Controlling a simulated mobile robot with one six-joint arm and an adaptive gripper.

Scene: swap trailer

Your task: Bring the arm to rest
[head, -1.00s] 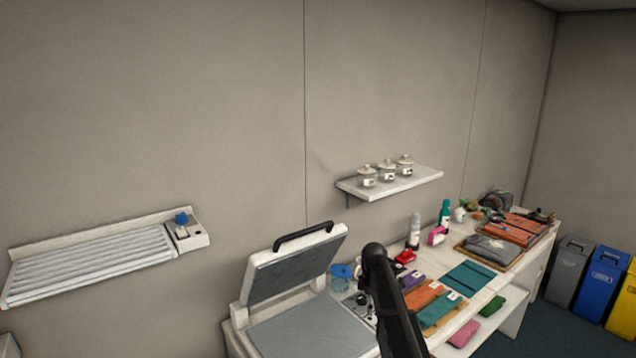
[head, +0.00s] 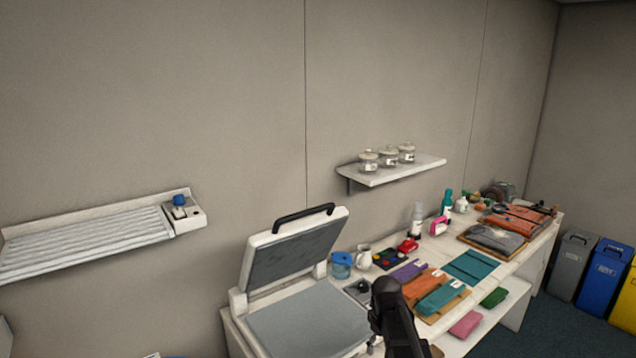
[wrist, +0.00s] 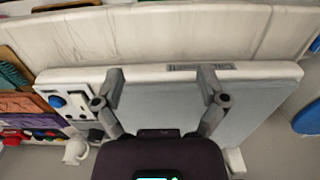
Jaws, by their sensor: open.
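My gripper (wrist: 162,88) is open in the wrist view, its two grey fingers wide apart with nothing between them. Beyond the fingers lies the grey plate of the press (wrist: 165,110); I cannot tell how far away it is. In the head view a dark part of my arm (head: 394,315) rises from the bottom edge, in front of the table. My gripper's fingers do not show in the head view. The press (head: 300,325) stands with its lid (head: 296,252) raised.
The white table (head: 505,262) holds coloured folded cloths (head: 440,298), a blue-lidded jar (head: 341,264) and several bottles. A wall shelf (head: 400,172) bears three glass jars. A slatted rack (head: 90,240) is on the left wall. Bins (head: 605,277) stand far right.

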